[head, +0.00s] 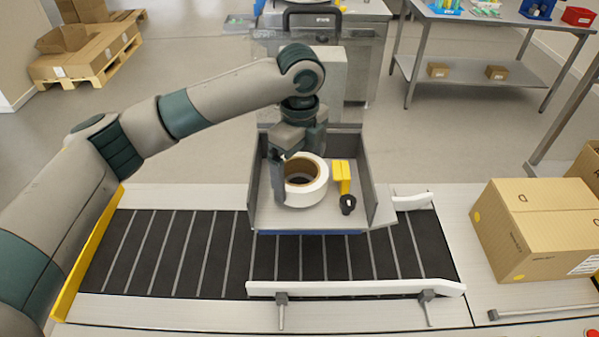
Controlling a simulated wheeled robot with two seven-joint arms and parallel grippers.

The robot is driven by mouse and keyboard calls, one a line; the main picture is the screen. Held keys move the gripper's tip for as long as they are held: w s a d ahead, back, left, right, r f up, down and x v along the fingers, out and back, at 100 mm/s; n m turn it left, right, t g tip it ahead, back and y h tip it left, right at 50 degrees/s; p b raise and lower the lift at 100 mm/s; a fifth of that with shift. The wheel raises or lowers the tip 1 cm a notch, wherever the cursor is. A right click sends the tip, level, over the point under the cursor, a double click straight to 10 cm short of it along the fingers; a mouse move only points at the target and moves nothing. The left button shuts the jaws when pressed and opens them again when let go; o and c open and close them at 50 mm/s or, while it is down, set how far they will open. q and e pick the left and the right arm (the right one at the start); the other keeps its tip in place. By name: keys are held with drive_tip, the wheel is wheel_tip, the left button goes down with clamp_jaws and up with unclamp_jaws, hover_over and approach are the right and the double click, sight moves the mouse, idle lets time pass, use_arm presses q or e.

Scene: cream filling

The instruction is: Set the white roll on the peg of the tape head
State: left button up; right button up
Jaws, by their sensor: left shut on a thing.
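The white roll (312,194) has a brown cardboard core and lies tilted toward me in the grey open-topped box (262,205) over the conveyor. My left gripper (285,178) reaches down from above and is shut on the roll's left side. One finger shows outside the roll's left edge; the other is largely hidden. Just right of the roll is a yellow part (342,173) with a black round piece (347,204) at its near end. I cannot tell a peg clearly, nor whether this part is the tape head. My right gripper is out of view.
The box's grey side walls stand up left and right of the roll. The dark conveyor (190,255) runs below, with white guide rails (355,289) along its near side. A cardboard carton (540,228) stands at the right. A grey machine (360,60) is behind.

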use_arm(q)
drive_tip(key=shift+w+f+p, duration=0.1)
drive_tip(key=shift+f+p, duration=0.45)
drive_tip(key=shift+f, duration=0.35)
drive_tip(key=shift+f, duration=0.1)
drive_tip(key=o, duration=0.9)
wheel_tip(320, 180, up, 6)
drive_tip(key=b, duration=0.3)
drive_tip(key=shift+w, duration=0.1)
drive_tip(key=shift+r, duration=0.85)
